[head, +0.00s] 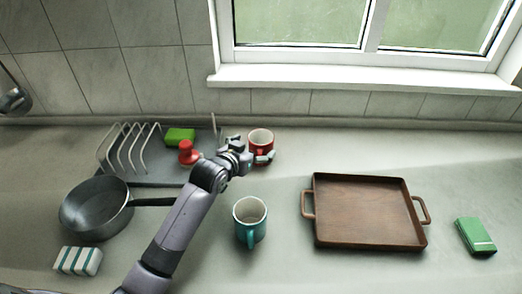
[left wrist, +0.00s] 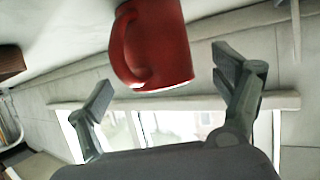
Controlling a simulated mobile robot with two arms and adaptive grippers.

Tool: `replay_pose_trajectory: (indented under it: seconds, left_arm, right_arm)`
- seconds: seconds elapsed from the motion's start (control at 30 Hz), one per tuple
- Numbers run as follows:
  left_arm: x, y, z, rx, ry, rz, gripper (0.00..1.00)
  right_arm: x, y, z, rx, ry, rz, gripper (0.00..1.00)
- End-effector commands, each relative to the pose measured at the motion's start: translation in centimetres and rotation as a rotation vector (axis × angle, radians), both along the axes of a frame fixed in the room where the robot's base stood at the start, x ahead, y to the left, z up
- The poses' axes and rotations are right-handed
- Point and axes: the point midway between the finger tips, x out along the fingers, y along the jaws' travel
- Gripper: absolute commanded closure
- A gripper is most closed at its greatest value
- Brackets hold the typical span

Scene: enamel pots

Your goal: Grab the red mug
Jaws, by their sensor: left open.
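The red mug (head: 261,136) stands upright on the counter below the window, white inside. My left gripper (head: 262,154) is right at its near side and hides its lower part in the head view. In the left wrist view, which looks upside down, the red mug (left wrist: 165,45) shows with its handle to the left. The fingers of my left gripper (left wrist: 165,82) are spread open with nothing gripped, one on either side of the mug's line. I cannot tell whether a finger touches the mug. My right gripper is in neither view.
A teal mug (head: 250,218) stands to the right of my left forearm. A brown tray (head: 364,242) lies further right, then a green box (head: 475,236). Left are a pan (head: 95,209), a rack (head: 130,148), a green sponge (head: 180,136), a red knobbed object (head: 189,153) and a striped block (head: 78,261).

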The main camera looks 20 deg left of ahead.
Motion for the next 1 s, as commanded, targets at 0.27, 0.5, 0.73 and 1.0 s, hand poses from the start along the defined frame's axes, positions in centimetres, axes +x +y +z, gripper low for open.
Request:
replay_pose_trajectory:
  seconds: [0.27, 0.5, 0.73, 1.0]
  left_arm:
    - [3.3, -0.7, -1.0, -0.001, 0.0, 0.0, 0.13]
    - [4.5, -0.9, -1.6, 0.0, -0.001, 0.0, 0.13]
    - [4.4, -0.9, -1.6, 0.0, -0.001, 0.0, 0.16]
    - [4.4, -0.9, -1.6, 0.0, 0.0, 0.0, 0.34]
  right_arm:
    - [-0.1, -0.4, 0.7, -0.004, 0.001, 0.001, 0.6]
    - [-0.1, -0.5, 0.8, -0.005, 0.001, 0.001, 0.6]
    - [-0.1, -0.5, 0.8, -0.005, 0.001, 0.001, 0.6]
    - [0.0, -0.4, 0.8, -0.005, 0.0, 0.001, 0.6]
